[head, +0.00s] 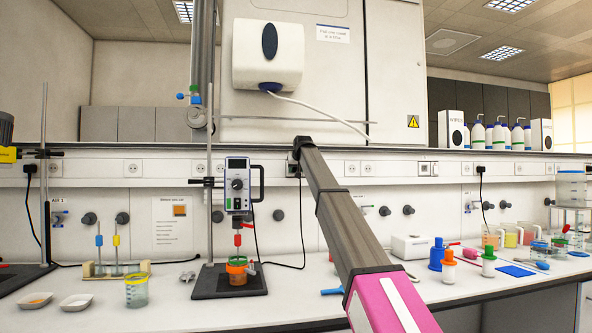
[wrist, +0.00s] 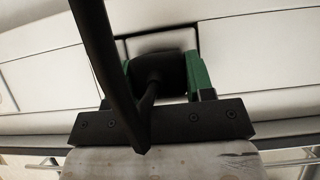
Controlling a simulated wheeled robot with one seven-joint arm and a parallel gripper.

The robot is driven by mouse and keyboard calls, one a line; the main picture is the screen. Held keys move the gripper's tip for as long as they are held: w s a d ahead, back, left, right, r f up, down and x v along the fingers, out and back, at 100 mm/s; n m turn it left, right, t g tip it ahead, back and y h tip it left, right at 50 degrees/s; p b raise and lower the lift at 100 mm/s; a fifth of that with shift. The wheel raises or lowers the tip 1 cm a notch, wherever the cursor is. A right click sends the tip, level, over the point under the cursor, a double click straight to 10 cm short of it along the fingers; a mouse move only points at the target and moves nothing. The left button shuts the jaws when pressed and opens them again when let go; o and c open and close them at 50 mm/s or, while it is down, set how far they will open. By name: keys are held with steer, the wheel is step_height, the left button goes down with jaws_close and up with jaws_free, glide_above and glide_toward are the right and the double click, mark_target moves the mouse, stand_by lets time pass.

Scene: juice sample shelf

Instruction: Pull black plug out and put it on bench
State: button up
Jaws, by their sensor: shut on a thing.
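The black plug (wrist: 158,68) is between the green-lined fingers of my gripper (wrist: 161,74) in the wrist view. The gripper is shut on it, and the black cord runs from it across the picture. The plug is in front of a pale square socket plate (wrist: 160,42) with a dark outline. I cannot tell whether its pins are in the socket. In the head view my arm reaches up to the wall strip, and the dark end of my gripper (head: 301,146) is there. The cord (head: 304,225) hangs down to the bench (head: 190,312).
A stirrer stand (head: 238,190) with an orange beaker (head: 237,270) stands left of my arm. A blue bottle (head: 437,254) and small orange-topped and green-topped bottles stand to the right. Bare bench shows at the front, left of my arm. Other black plugs (head: 481,170) are on the wall strip.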

steer(key=shift+s+d, duration=0.15)
steer(key=shift+s, duration=0.3)
stand_by(0.6)
steer(key=shift+s+d, duration=0.2)
steer(key=shift+s, duration=0.55)
steer(key=shift+s+d, duration=0.2)
steer(key=shift+s, duration=0.55)
